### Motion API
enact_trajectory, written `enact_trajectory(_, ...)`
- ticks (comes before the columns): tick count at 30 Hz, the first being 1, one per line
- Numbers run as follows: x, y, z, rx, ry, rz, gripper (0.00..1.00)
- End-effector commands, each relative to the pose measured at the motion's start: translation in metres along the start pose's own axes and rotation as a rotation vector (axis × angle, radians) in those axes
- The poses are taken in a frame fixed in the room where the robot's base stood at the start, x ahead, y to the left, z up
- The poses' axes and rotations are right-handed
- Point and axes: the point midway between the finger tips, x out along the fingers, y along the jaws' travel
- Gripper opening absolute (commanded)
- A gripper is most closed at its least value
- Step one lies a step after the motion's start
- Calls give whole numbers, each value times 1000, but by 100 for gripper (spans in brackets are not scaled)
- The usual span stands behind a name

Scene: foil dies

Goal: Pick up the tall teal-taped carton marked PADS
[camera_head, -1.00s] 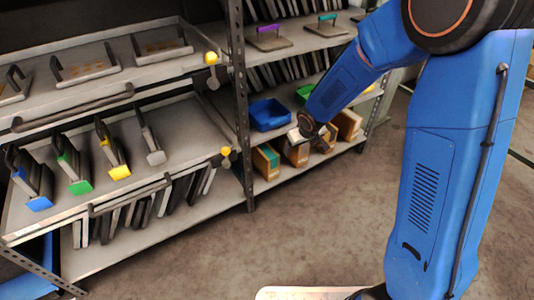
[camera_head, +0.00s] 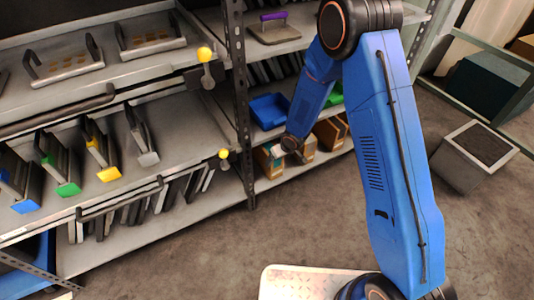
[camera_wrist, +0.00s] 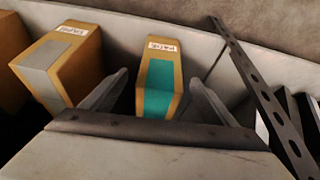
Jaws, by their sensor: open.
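The tall carton marked PADS (camera_wrist: 156,67) is brown with a teal tape strip and a white label. In the wrist view it stands upright, centred between my fingers in the picture. In the head view the carton (camera_head: 263,161) is on the lower shelf, partly hidden by my gripper. My gripper (camera_wrist: 159,78) is open and empty, with one finger on each side of the carton's outline. The carton looks to be beyond the fingertips; I cannot tell the exact gap.
A grey-taped carton (camera_wrist: 65,60) stands left of it in the wrist view. A perforated metal post (camera_wrist: 268,100) slants at the right. A blue bin (camera_head: 268,110) sits on the shelf above. Open floor (camera_head: 230,235) lies in front of the shelves.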

Motion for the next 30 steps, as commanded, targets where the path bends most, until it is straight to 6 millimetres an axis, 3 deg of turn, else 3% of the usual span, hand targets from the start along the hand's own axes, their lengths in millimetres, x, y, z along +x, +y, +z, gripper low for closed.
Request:
enact_trajectory(11, 27, 0, 0, 0, -1, 1, 80)
enact_trajectory(21, 66, 0, 0, 1, -2, 0, 80)
enact_trajectory(30, 72, 0, -2, 0, 0, 1, 80)
